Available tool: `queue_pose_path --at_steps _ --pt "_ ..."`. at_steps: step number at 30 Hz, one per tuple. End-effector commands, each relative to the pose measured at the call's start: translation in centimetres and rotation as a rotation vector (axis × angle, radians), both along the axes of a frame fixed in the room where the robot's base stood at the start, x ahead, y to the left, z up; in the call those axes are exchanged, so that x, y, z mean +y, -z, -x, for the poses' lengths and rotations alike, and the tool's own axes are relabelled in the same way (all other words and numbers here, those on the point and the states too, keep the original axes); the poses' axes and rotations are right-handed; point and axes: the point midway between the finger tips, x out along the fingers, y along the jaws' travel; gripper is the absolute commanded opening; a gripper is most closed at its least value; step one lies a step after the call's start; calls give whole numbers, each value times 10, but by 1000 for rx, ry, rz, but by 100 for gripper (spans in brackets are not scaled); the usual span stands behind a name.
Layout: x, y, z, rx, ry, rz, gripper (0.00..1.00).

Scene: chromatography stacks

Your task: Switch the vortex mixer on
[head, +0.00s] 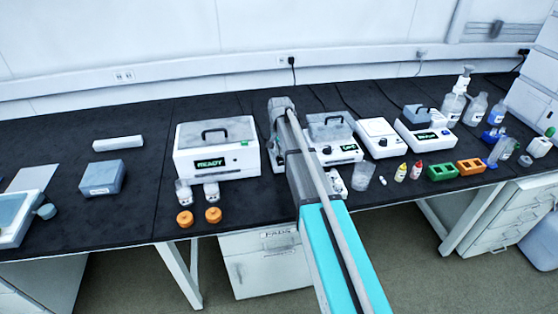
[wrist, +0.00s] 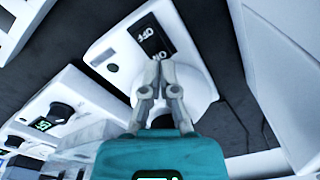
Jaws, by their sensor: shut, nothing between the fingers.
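The vortex mixer, as far as I can tell, is the white unit (wrist: 118,50) with a round pale top (wrist: 198,88) in the wrist view. Its dark panel (wrist: 150,36) shows upside-down letters that read OFF. More letters sit partly behind my fingertips. My gripper (wrist: 160,66) is shut and empty, its tips over the panel's edge beside the round top. I cannot tell whether they touch. In the head view my arm hides most of this unit; a white sliver (head: 272,160) shows left of the arm.
A white box reading READY (head: 215,148) stands left of my arm. A lidded unit with a green display (head: 333,137) stands close on the right. Further right are more white units, bottles and racks.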

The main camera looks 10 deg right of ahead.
Motion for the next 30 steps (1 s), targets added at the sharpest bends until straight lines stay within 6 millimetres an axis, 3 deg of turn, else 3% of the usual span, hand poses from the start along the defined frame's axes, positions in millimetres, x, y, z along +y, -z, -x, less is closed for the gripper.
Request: queue_pose_path --at_steps 30 --pt "0 11 0 0 0 0 0"
